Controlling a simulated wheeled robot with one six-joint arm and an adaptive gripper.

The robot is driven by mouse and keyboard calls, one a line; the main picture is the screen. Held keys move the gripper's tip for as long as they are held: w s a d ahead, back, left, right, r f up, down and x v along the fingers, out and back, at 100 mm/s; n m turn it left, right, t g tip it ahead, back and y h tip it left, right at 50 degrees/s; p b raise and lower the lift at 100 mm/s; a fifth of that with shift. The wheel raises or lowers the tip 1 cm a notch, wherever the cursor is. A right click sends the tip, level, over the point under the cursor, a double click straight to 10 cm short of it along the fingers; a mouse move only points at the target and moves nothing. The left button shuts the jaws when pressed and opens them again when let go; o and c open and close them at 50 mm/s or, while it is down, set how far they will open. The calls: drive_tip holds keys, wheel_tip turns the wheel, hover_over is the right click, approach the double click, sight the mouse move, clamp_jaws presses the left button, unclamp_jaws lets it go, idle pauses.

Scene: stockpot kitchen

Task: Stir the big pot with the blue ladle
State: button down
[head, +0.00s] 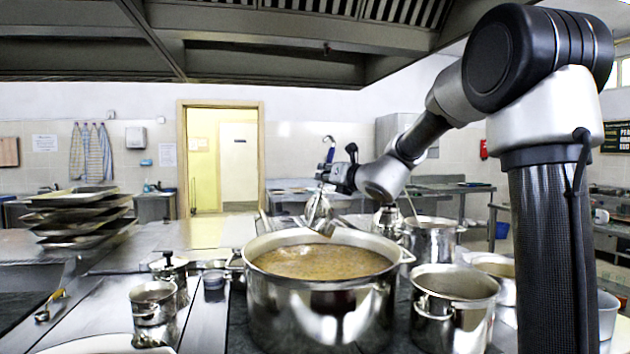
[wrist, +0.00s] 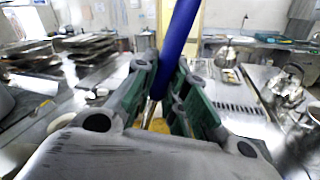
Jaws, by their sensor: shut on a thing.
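The big pot (head: 278,308) is a wide steel stockpot in the middle of the head view, full of brown-yellow soup (head: 322,262). My gripper (head: 334,174) is above the pot's far side, shut on the blue ladle. The ladle's blue handle (head: 330,153) sticks up above the fingers. In the wrist view the blue handle (wrist: 178,42) runs between the green-padded fingers (wrist: 160,88), with its metal shaft (wrist: 151,110) leading down. A patch of yellowish soup shows beneath.
Smaller steel pots stand right of the big pot, one in front (head: 455,290) and one behind (head: 430,238). Small pots (head: 153,302) stand to its left. Stacked trays (head: 80,215) are at far left. Shiny kettles (wrist: 287,88) stand on the counter beyond. An extractor hood hangs overhead.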

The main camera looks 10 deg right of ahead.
drive_tip(key=w+d+f+m, duration=0.2)
drive_tip(key=d+f+m, duration=0.4)
drive_tip(key=d+m, duration=0.2)
drive_tip(key=w+d+f+m, duration=0.3)
drive_tip(key=d+f+m, duration=0.3)
drive_tip(key=d+m, duration=0.2)
drive_tip(key=shift+d+f, duration=0.4)
drive_tip(key=shift+d, duration=0.25)
idle(2.0)
